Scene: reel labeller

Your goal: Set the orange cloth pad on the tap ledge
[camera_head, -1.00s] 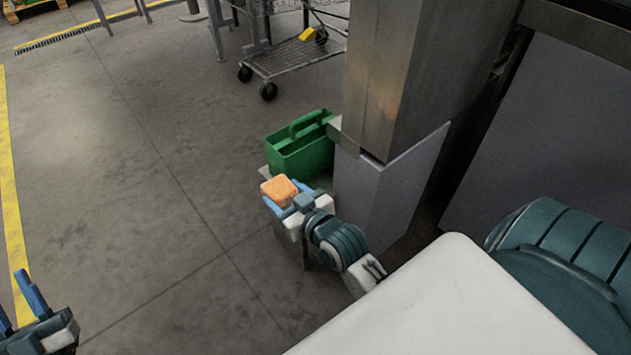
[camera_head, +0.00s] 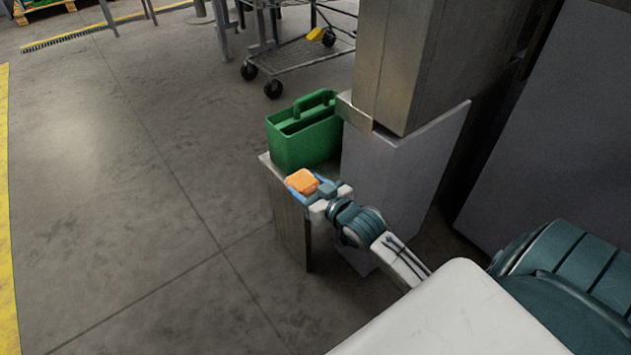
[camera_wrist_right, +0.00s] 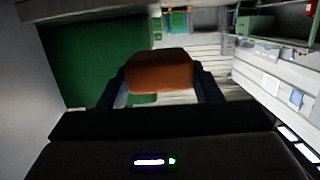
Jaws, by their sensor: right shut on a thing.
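The orange cloth pad (camera_head: 301,181) is between the fingers of my right gripper (camera_head: 309,187), which is shut on it. In the right wrist view the pad (camera_wrist_right: 160,70) shows as a dark orange block between the two fingers. In the head view the pad is in front of a green caddy (camera_head: 303,143), close to the near end of a metal stand (camera_head: 287,208). I cannot tell whether the pad touches the stand's top. No part is clearly marked as the tap ledge. My left gripper is out of view.
The green caddy with a handle stands on the far part of the stand. A grey panel (camera_head: 400,170) and a steel column (camera_head: 405,60) rise just right of it. A wire cart (camera_head: 300,60) stands farther back. The floor on the left is clear.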

